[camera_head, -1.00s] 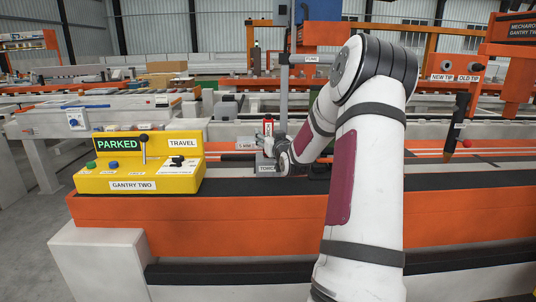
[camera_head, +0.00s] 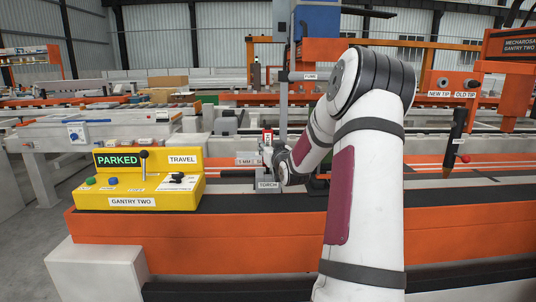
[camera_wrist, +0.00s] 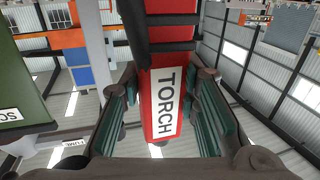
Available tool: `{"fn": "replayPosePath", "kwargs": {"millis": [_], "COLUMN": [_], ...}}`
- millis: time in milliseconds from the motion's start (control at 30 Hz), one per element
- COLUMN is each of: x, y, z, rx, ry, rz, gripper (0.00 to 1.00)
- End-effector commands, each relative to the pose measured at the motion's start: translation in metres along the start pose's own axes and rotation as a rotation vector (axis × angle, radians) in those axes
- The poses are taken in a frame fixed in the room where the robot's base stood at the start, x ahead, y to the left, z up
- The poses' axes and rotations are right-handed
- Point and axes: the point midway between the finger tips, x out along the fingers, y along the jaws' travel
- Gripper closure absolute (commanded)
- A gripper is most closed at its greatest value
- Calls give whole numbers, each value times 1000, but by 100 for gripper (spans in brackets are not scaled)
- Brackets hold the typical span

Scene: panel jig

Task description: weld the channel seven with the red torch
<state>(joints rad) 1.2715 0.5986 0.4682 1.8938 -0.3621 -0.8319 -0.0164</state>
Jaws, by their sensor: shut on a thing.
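The red torch (camera_head: 267,137) is upright in my gripper (camera_head: 271,150), seen small in the head view, above a grey holder labelled TORCH (camera_head: 268,185). In the wrist view the red torch (camera_wrist: 155,60) with its white TORCH label stands between the two dark green-padded fingers of my gripper (camera_wrist: 160,115). The fingers are shut on it. The torch's lower end is not clear. I cannot pick out channel seven; my arm covers part of the orange bench.
A yellow GANTRY TWO box (camera_head: 138,182) reading PARKED stands at left on the orange bench (camera_head: 200,240). A grey post (camera_head: 283,100) with a FUME label rises behind the torch. NEW TIP and OLD TIP holders (camera_head: 452,84) and a dark hanging nozzle (camera_head: 455,140) are at right.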

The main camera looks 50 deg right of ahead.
Motion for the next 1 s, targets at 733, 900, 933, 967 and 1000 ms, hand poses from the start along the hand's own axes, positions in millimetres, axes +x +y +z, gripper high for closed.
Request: {"fn": "replayPosePath", "kwargs": {"millis": [733,900,933,967,1000], "x": [0,0,0,0,0], "y": [0,0,0,0,0], "z": [-96,-105,-106,-108,-110], "rx": [-1,-2,-2,-2,-2], "ry": [3,3,3,3,3], "rz": [0,0,0,0,0], "gripper": [99,99,99,99,99]}}
